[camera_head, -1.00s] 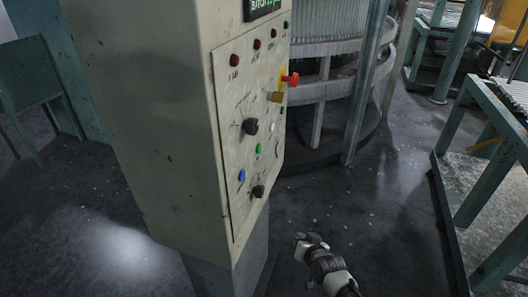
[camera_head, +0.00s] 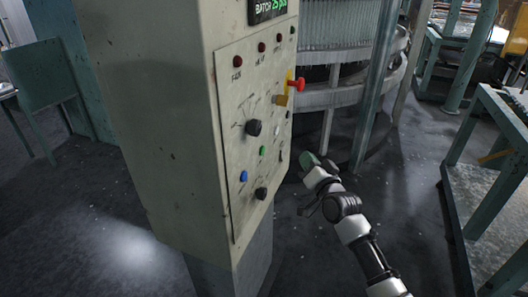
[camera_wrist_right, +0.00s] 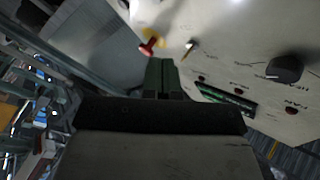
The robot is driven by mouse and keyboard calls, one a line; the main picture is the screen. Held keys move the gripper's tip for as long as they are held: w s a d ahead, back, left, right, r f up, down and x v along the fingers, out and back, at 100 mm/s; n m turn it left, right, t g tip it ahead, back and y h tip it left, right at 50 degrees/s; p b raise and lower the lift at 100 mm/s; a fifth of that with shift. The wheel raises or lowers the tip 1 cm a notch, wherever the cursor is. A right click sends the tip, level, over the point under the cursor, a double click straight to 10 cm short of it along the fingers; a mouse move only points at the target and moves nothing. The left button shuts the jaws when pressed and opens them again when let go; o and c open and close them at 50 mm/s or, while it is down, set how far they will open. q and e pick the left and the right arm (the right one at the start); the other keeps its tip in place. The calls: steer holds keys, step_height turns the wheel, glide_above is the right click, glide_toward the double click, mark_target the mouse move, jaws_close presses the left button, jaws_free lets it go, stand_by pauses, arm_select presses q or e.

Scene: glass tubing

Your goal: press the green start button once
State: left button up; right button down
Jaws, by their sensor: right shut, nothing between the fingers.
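The green button (camera_head: 262,150) is on the beige control panel, between two black knobs (camera_head: 254,128) and (camera_head: 261,193). My right gripper (camera_head: 305,158) is in front of the panel, a little right of the green button in the head view and apart from the panel face. Its green fingers are closed together and empty; they also show in the right wrist view (camera_wrist_right: 158,75), pointing toward the panel. I cannot make out the green button in the wrist view. My left gripper is not in view.
A blue button (camera_head: 243,176) sits lower left of the green one. A red emergency knob (camera_head: 297,84) sticks out at the panel's upper right edge, also in the wrist view (camera_wrist_right: 148,47). A workbench (camera_head: 478,185) stands to the right, with open floor between.

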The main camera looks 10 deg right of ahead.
steer(key=w+a, duration=0.5)
steer(key=a, duration=0.2)
steer(key=shift+a, duration=0.2)
steer(key=shift+a, duration=0.1)
stand_by(2.2)
steer(key=shift+w+a, duration=0.2)
steer(key=shift+a, duration=0.05)
steer(key=shift+w+a+b, duration=0.2)
steer(key=shift+a+b, duration=0.1)
stand_by(0.7)
steer(key=shift+d, duration=0.1)
steer(key=shift+s+d, duration=0.45)
steer(key=shift+d, duration=0.1)
steer(key=shift+d+f, duration=0.1)
steer(key=shift+s+d+p, duration=0.3)
steer(key=shift+s+d, duration=0.4)
steer(key=shift+d, duration=0.3)
steer(key=shift+s+d+p, duration=0.25)
steer(key=shift+s+d, duration=0.45)
steer(key=shift+d, duration=0.3)
